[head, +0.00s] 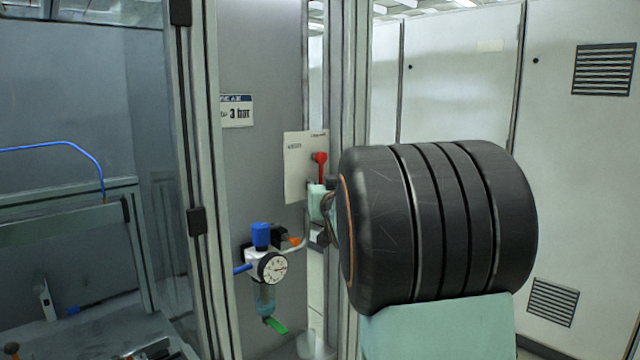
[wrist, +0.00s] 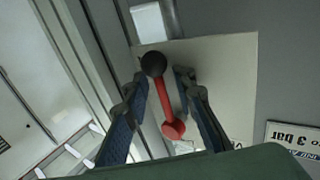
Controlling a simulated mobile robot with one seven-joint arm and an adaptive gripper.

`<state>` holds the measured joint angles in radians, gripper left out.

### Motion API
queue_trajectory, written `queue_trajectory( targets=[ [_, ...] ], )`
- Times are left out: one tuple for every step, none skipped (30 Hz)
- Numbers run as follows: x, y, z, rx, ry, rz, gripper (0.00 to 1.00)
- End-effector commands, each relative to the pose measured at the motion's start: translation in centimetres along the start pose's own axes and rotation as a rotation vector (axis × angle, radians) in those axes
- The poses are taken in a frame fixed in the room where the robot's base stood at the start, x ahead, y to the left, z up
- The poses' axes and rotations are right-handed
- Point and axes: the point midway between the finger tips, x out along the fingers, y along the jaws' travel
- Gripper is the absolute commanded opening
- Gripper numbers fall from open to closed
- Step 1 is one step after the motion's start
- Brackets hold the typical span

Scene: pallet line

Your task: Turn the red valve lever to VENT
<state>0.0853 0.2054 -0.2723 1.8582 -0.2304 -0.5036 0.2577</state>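The red valve lever (wrist: 165,98) runs from a red hub (wrist: 173,130) to a black knob (wrist: 153,64) in the wrist view. In the head view the red hub end (head: 320,158) shows at the top, and the lever hangs down behind my gripper (head: 321,205). It is mounted at a pale label plate (head: 300,168) whose small print is too small to read, so the VENT mark is not legible. In the wrist view my gripper (wrist: 162,84) is open, with one finger on each side of the lever and visible gaps. The knob is near the fingertips.
A regulator with a gauge (head: 271,267) and blue knob (head: 261,235) sits below the plate, left of my gripper. A "3 bar" sign (head: 237,111) is above left. A metal frame post (head: 348,75) stands close behind. My arm blocks the middle right.

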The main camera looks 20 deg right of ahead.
Motion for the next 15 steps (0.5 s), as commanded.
queue_trajectory(
  targets=[
    [0.0,0.0,0.02,0.0,0.0,0.0,0.24],
    [0.0,0.0,0.03,0.0,0.0,0.0,0.24],
    [0.0,-0.01,0.03,0.0,0.0,0.0,0.21],
    [0.0,-0.01,0.03,0.0,0.0,0.0,0.18],
    [0.0,-0.02,0.03,0.0,0.0,0.0,0.14],
    [0.0,-0.02,0.03,0.0,-0.001,0.0,0.1],
    [0.0,-0.02,0.03,0.0,-0.001,0.0,0.07],
    [0.0,-0.02,0.03,0.0,-0.001,0.0,0.03],
    [0.0,-0.02,0.02,0.0,-0.001,0.0,0.0],
    [0.0,-0.02,0.03,0.0,-0.001,0.0,0.0],
    [0.0,-0.02,0.02,0.0,-0.001,0.0,0.0],
    [0.0,-0.02,0.02,0.0,-0.001,0.0,0.0],
    [0.0,-0.02,0.02,0.0,-0.001,0.0,0.0],
    [0.0,-0.02,0.02,0.0,-0.001,0.0,0.0],
    [0.0,-0.02,0.02,0.0,-0.001,0.0,0.0]
  ],
)
